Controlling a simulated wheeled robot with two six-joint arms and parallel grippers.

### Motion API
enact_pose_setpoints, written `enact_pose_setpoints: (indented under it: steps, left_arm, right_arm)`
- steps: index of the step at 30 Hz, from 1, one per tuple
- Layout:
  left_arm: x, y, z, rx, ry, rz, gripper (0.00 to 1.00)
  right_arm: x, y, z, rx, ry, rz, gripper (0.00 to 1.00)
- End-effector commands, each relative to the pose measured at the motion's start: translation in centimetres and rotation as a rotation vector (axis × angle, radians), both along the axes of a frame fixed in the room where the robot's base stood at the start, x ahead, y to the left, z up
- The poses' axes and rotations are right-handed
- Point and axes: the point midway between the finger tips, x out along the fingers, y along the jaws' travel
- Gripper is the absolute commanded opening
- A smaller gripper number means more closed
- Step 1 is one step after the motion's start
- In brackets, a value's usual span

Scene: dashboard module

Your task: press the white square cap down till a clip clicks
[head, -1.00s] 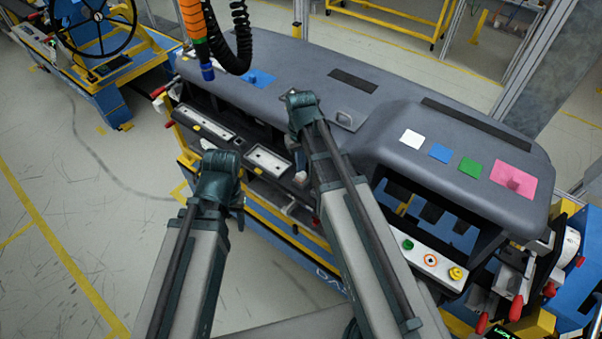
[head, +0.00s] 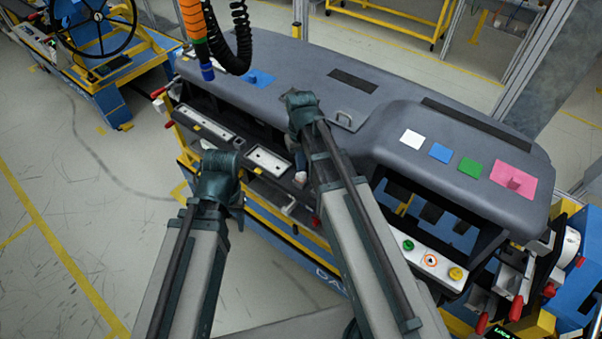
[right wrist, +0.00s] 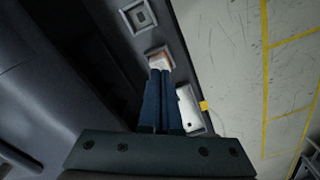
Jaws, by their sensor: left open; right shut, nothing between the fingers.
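In the head view my right gripper (head: 300,176) points down at the dashboard's front ledge, and the cap is hidden. My left gripper (head: 238,200) is open, in front of the dashboard, its fingers mostly hidden.
A square socket (right wrist: 138,16) lies beyond the piece, and a white plate (right wrist: 190,110) lies beside my fingers. The grey dashboard (head: 310,85) fills the middle; a white square patch (head: 412,139) is on its top. A coiled black hose (head: 241,40) hangs above it.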

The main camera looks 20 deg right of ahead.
Motion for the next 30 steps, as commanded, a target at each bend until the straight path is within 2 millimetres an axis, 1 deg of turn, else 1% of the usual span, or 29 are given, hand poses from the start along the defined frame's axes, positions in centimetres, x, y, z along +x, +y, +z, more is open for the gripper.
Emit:
enact_pose_setpoints:
  steps: [17, 30]
  left_arm:
    - [0.0, 0.0, -0.06, 0.0, 0.0, 0.0, 0.5]
    - [0.01, 0.01, -0.63, 0.0, 0.0, -0.001, 0.5]
  right_arm:
    - [0.0, 0.0, -0.06, 0.0, 0.0, 0.0, 0.0]
    - [0.0, 0.0, -0.63, 0.0, 0.0, 0.0, 0.0]
